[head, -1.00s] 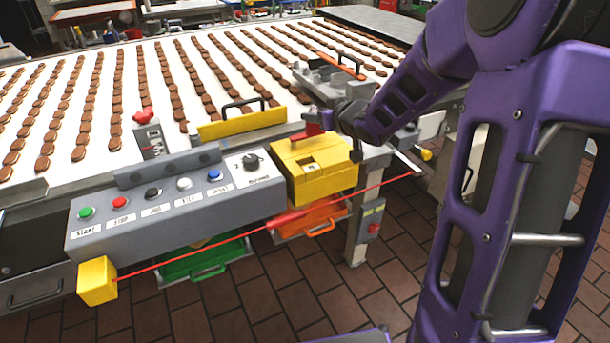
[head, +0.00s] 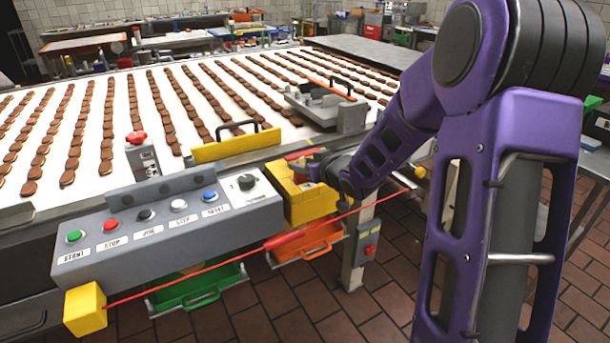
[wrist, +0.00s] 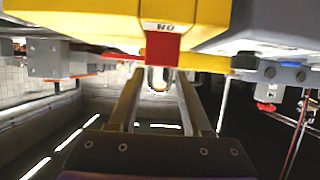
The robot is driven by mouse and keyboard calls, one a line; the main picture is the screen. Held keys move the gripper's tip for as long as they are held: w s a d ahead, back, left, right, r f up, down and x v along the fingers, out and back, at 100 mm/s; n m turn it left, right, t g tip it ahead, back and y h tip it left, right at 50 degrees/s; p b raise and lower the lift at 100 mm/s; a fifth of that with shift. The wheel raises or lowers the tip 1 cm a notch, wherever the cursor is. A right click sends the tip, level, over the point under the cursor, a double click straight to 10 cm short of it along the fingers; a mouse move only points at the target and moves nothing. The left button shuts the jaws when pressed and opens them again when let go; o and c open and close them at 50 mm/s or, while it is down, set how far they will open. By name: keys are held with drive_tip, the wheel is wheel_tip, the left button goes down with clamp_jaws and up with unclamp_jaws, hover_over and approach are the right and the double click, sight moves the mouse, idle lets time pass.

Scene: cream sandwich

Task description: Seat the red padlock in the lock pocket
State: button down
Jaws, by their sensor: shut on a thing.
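The red padlock (wrist: 163,48) shows in the wrist view as a red block against the yellow box, just below a white label. A pale metal loop, apparently its shackle, shows between my fingertips. My gripper (wrist: 159,78) is shut on the padlock, its two fingers reaching up from the bottom of the view. The lock pocket is not clearly visible. I cannot tell whether the padlock is inside it.
The grey control panel (head: 165,228) with coloured buttons adjoins the box on the left. A red pull cord (head: 200,276) runs in front of it. Orange (head: 310,243) and green (head: 198,292) trays sit below. The biscuit conveyor (head: 190,100) lies behind; floor is open in front.

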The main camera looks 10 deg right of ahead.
drive_tip(key=shift+f, duration=0.95)
drive_tip(key=shift+f, duration=0.1)
drive_tip(key=shift+c, duration=1.7)
unclamp_jaws()
drive_tip(key=shift+f, duration=0.1)
drive_tip(key=shift+r, duration=0.2)
drive_tip(key=shift+s+d+r, duration=0.1)
drive_tip(key=shift+s+r, duration=0.1)
drive_tip(key=p+v, duration=0.2)
drive_tip(key=v, duration=0.9)
drive_tip(key=shift+s, duration=0.25)
drive_tip(key=shift+w, duration=0.1)
